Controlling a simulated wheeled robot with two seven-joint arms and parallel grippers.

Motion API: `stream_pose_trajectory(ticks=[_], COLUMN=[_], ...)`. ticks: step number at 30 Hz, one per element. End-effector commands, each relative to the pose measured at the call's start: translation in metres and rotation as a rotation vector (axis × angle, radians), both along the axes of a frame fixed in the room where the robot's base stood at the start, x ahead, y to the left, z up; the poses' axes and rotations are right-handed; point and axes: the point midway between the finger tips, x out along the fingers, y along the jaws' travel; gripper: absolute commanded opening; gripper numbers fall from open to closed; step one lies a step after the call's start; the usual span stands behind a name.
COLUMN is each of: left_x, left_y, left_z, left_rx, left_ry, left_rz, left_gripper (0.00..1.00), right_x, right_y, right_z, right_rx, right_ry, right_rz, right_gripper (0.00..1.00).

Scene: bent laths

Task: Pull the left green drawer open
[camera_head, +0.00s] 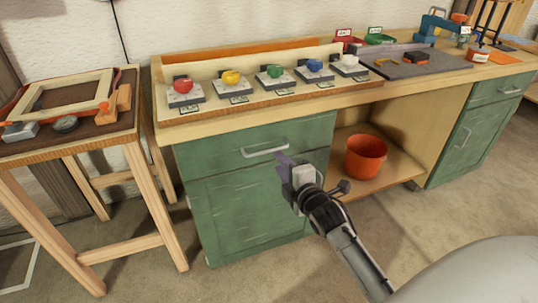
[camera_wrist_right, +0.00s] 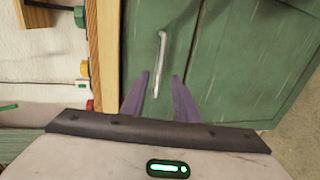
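The left green drawer (camera_head: 222,151) is the top front of the left green cabinet under the workbench, and it looks closed. Its pale bar handle (camera_head: 265,150) runs across the drawer front. In the right wrist view the handle (camera_wrist_right: 160,62) stands upright in the picture, ahead of my fingertips and roughly between their lines. My right gripper (camera_head: 281,166) is just right of and below the handle in the head view. Its two purple fingers (camera_wrist_right: 160,82) are apart with nothing between them. I cannot tell how far they are from the handle. My left gripper is not in view.
The workbench top (camera_head: 420,88) carries a row of coloured knobs above the drawer. An orange bucket (camera_head: 366,156) stands on the open shelf to the right. A wooden side table (camera_head: 70,145) stands left of the cabinet. The floor before the cabinet looks clear.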

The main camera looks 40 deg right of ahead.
Motion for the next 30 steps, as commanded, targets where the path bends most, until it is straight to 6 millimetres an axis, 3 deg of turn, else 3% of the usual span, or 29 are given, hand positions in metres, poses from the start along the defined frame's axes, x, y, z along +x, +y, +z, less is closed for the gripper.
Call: stream_pose_trajectory(ticks=[15, 21, 29, 30], left_x=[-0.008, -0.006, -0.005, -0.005], left_y=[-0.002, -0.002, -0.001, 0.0], left_z=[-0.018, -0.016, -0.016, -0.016], left_rx=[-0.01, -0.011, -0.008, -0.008], left_ry=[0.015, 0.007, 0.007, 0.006], left_rz=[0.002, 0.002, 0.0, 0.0], left_gripper=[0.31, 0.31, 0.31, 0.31], right_x=[0.08, 0.092, 0.093, 0.093], right_y=[-0.019, -0.022, -0.022, -0.022], right_z=[-0.018, -0.02, -0.02, -0.02], right_rx=[0.0, -0.001, -0.001, -0.001], right_ry=[0.001, 0.0, 0.001, 0.001], right_rz=[0.0, 0.001, 0.001, 0.001], right_gripper=[0.28, 0.28, 0.28, 0.21])
